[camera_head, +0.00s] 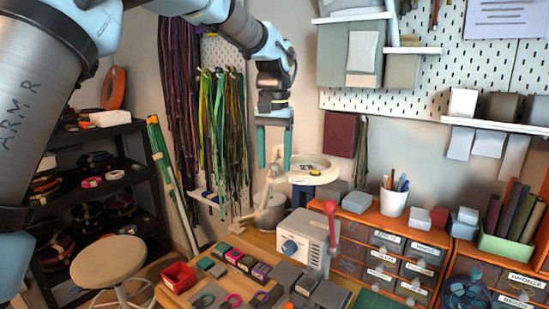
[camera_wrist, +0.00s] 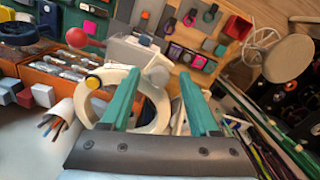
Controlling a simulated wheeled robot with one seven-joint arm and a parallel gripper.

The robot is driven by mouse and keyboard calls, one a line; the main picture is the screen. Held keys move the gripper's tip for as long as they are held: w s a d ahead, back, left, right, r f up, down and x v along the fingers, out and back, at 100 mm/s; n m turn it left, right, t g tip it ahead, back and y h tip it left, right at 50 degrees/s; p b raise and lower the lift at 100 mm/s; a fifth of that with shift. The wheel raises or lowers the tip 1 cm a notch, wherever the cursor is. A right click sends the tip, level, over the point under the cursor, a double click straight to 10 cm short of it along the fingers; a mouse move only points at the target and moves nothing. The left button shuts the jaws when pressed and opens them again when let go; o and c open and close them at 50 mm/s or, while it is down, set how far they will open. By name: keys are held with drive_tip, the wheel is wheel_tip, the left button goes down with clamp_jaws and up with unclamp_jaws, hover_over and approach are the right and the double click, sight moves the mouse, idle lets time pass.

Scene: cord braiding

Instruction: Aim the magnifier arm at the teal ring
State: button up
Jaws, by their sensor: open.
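The magnifier has a cream ring-shaped head (camera_head: 313,170) on a jointed cream arm (camera_head: 262,192), in front of the wall. In the wrist view its round head (camera_wrist: 152,118) is large and lies partly behind my left-hand finger. My gripper (camera_head: 274,160) points down with two teal fingers apart, just left of the magnifier head; its fingers also show in the wrist view (camera_wrist: 158,78). Nothing is clearly held between them. A dark teal ring (camera_head: 203,300) lies on a grey tile at the bench's front left, beside a pink ring (camera_head: 233,299).
A grey box with a red-knobbed lever (camera_head: 308,240) stands on the bench below the magnifier. Orange drawers (camera_head: 375,250) and a white pen cup (camera_head: 393,210) are to the right. A red tray (camera_head: 179,277) and a stool (camera_head: 108,262) are left. Cords hang behind.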

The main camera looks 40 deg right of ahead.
clamp_jaws()
idle(0.3)
idle(1.0)
